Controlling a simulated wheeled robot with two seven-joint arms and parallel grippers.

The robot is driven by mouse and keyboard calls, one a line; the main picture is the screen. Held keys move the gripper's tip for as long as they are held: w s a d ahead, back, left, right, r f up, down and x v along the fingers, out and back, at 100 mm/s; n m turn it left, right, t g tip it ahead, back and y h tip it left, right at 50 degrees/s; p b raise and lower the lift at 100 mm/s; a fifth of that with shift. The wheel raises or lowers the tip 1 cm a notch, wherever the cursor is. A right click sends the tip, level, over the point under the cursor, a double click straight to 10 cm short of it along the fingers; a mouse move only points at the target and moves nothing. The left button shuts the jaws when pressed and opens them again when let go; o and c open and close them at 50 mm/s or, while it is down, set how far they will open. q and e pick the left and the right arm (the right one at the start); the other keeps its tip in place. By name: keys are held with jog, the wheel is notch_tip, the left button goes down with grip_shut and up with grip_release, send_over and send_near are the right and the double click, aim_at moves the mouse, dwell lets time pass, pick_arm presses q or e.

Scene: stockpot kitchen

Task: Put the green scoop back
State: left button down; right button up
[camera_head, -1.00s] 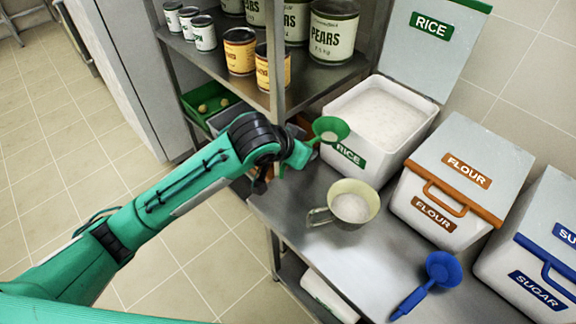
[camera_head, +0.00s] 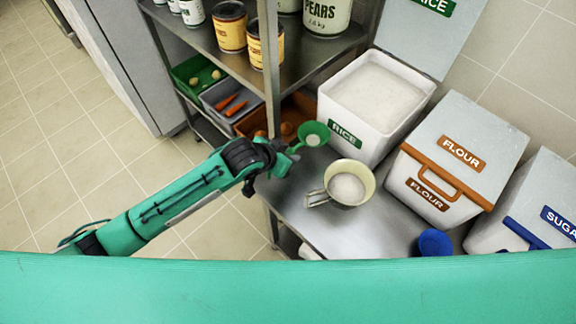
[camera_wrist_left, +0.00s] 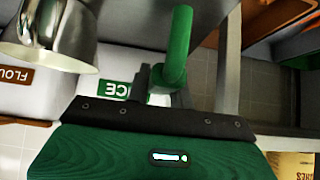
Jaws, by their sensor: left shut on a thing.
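The green scoop (camera_head: 313,134) is held in the air by my left gripper (camera_head: 286,156), just left of the rice bin's front corner. Its bowl shows a pale patch; I cannot tell whether rice is in it. In the left wrist view the green handle (camera_wrist_left: 180,45) rises from between the dark fingers (camera_wrist_left: 165,88), which are shut on it. The rice bin (camera_head: 374,98) stands open, full of white rice, with its lid (camera_head: 418,40) raised behind. My right gripper is out of view.
A metal pot with white contents (camera_head: 347,188) stands on the steel counter in front of the rice bin. The flour bin (camera_head: 455,150), sugar bin (camera_head: 530,215) and blue scoop (camera_head: 435,243) are to the right. A shelf post (camera_head: 270,70) and crates (camera_head: 232,100) are close behind the gripper.

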pick_arm(q)
jog(key=shift+f, duration=3.55)
jog(key=shift+f, duration=0.1)
jog(key=c, duration=1.2)
grip_release()
jog(key=shift+c, duration=0.2)
jog(key=shift+r, duration=0.2)
jog(key=v, duration=1.2)
jog(key=shift+d, duration=0.1)
